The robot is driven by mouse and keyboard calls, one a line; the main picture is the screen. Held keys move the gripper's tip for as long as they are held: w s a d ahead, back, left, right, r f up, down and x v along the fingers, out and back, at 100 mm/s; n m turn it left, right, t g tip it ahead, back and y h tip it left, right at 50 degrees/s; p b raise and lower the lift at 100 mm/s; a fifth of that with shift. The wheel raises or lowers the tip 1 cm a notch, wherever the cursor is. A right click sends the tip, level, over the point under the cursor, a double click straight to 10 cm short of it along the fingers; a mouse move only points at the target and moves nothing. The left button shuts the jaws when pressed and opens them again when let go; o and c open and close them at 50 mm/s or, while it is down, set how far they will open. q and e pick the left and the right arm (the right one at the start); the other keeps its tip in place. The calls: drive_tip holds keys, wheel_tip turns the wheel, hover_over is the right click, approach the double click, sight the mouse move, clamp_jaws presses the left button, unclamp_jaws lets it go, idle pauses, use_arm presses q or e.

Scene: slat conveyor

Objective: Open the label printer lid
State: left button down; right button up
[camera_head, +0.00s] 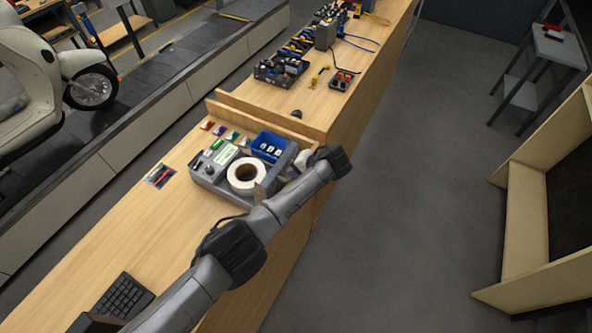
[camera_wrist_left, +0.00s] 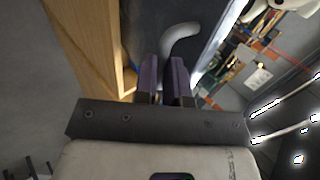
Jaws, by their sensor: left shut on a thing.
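The grey label printer (camera_head: 208,172) sits on the wooden bench, with a white label roll (camera_head: 247,175) showing uncovered in it. My left gripper (camera_head: 285,172) is at the printer's right side, partly hidden by my own forearm. In the left wrist view its two purple-padded fingers (camera_wrist_left: 165,80) are close together on a curved grey piece (camera_wrist_left: 181,31), which looks like the lid's handle. A dark panel lies behind this piece. The lid's outline and exact angle are hard to make out. My right gripper is not in view.
A blue bin (camera_head: 268,146) stands just behind the printer, with small coloured items to its left. A keyboard (camera_head: 122,296) lies at the near end of the bench. A raised wooden ledge (camera_head: 262,117) crosses the bench beyond. The bench left of the printer is mostly clear.

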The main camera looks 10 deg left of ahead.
use_arm(q)
drive_tip(key=c, duration=1.7)
unclamp_jaws()
drive_tip(key=shift+s+a+f, duration=0.1)
drive_tip(key=shift+a+f, duration=0.25)
drive_tip(key=shift+f, duration=0.1)
drive_tip(key=o, duration=0.3)
drive_tip(key=shift+a+r, duration=0.1)
drive_tip(key=shift+a, duration=0.05)
drive_tip(key=shift+o, duration=1.1)
drive_tip(key=shift+d+r, duration=0.15)
drive_tip(key=shift+d, duration=0.05)
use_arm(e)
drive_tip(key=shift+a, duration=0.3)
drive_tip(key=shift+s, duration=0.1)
use_arm(q)
drive_tip(key=b+v, duration=0.1)
drive_tip(key=v, duration=1.3)
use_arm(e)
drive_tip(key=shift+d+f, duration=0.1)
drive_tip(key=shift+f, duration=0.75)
